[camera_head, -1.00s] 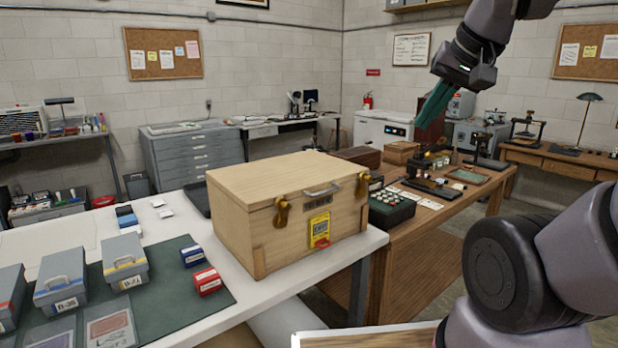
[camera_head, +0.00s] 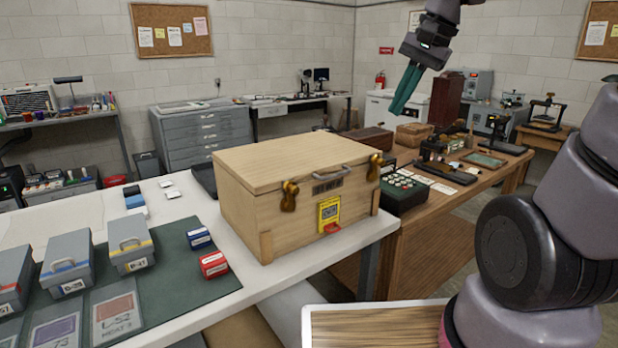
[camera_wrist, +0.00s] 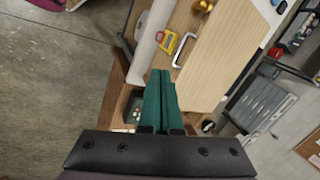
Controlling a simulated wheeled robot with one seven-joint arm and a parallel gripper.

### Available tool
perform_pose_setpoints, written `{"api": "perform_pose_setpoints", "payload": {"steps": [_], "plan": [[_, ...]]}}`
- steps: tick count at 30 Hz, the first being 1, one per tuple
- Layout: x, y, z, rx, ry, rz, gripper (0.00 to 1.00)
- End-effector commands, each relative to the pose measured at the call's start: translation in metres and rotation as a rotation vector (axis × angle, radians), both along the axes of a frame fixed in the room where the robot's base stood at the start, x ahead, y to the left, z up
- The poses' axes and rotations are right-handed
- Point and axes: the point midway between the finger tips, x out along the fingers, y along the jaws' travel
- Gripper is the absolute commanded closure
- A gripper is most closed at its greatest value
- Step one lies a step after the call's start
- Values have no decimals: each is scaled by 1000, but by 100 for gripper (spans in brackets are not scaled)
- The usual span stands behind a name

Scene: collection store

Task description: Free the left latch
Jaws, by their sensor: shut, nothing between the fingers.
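A wooden case (camera_head: 300,215) with a pale lid stands shut on the white table. Its left latch (camera_head: 290,195) is a brass fitting on the front face below the lid edge. A second brass latch (camera_head: 376,167) is at the front's right end. A metal handle (camera_head: 332,173) and a yellow label with a red tag (camera_head: 329,212) are between them. In the wrist view, a brass latch (camera_wrist: 203,6) shows at the top edge and the handle (camera_wrist: 181,50) nearer. My gripper (camera_head: 395,112) has green fingers, shut and empty, raised above and right of the case, apart from it.
Grey boxes (camera_head: 131,247) and small blue and red boxes (camera_head: 213,264) lie on a green mat left of the case. A wooden bench (camera_head: 440,215) with instruments and a keyed device (camera_head: 402,194) stands to the right. The air before the case's front is clear.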

Motion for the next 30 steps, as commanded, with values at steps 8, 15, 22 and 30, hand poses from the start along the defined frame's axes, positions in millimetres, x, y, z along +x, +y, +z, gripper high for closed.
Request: {"api": "perform_pose_setpoints", "payload": {"steps": [8,15,22,30], "plan": [[66,54,-57,167,422,-180,100],[93,83,-92,242,649,-279,100],[98,89,-99,257,700,-304,100],[98,90,-100,256,698,-303,100]]}}
